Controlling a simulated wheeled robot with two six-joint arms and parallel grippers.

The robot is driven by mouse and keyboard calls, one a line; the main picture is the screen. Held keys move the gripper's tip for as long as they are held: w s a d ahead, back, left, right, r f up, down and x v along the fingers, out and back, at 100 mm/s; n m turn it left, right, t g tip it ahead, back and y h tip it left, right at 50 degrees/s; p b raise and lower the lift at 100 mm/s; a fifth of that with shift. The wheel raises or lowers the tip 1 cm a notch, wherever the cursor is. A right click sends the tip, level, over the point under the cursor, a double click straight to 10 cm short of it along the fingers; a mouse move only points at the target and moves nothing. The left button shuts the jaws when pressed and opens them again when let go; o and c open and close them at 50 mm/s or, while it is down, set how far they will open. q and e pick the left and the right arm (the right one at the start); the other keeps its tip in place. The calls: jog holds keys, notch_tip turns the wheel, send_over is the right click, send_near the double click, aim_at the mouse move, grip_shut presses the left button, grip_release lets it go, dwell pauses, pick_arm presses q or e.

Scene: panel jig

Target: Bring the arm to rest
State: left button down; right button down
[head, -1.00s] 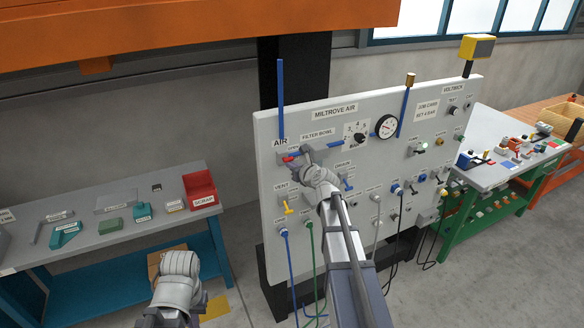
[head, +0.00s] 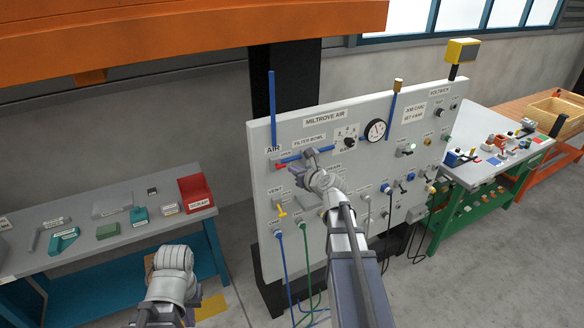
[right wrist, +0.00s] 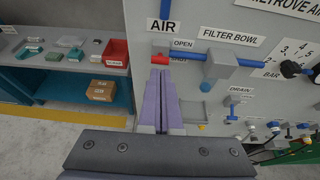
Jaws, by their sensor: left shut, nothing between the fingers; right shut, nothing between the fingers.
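My right gripper (head: 312,156) is in front of the upper left part of the grey air panel (head: 330,190). In the right wrist view its two fingers (right wrist: 160,74) are shut together and empty, just below the red end of the air valve's handle (right wrist: 160,51). That red end also shows in the head view (head: 281,165), left of the gripper. I cannot tell how far the fingertips stand off the panel. My left gripper (head: 172,262) is low at the left, in front of the teal bench. It holds nothing I can see, and its fingertips are mostly hidden.
A yellow vent handle (head: 281,210) and hoses are on the panel's lower left. A teal bench (head: 95,260) with a red scrap bin (head: 196,196) stands at left. A green bench (head: 470,200) stands at right. An orange beam (head: 190,30) crosses overhead.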

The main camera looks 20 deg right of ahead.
jog(key=shift+s+r, duration=0.1)
dwell(0.4)
jog(key=s+a+f+n+g+y+b, duration=0.2)
jog(key=s+a+f+n+g+b, duration=0.25)
jog(key=a+f+n, duration=0.6)
jog(key=s+a+f+n+g+y+b, duration=0.1)
jog(key=s+a+f+n+g+b, duration=0.35)
jog(key=a+f+n, duration=0.6)
jog(key=s+a+f+n+g+h+b, duration=0.2)
jog(key=s+a+f+n+b, duration=0.2)
jog(key=s+n, duration=0.5)
jog(key=s+a+f+n+g+h+b, duration=0.3)
jog(key=s+f+n+b, duration=0.3)
jog(key=s+f+n, duration=0.2)
jog(key=shift+s+a+n, duration=0.45)
jog(key=shift+s+n, duration=0.1)
jog(key=shift+n, duration=0.05)
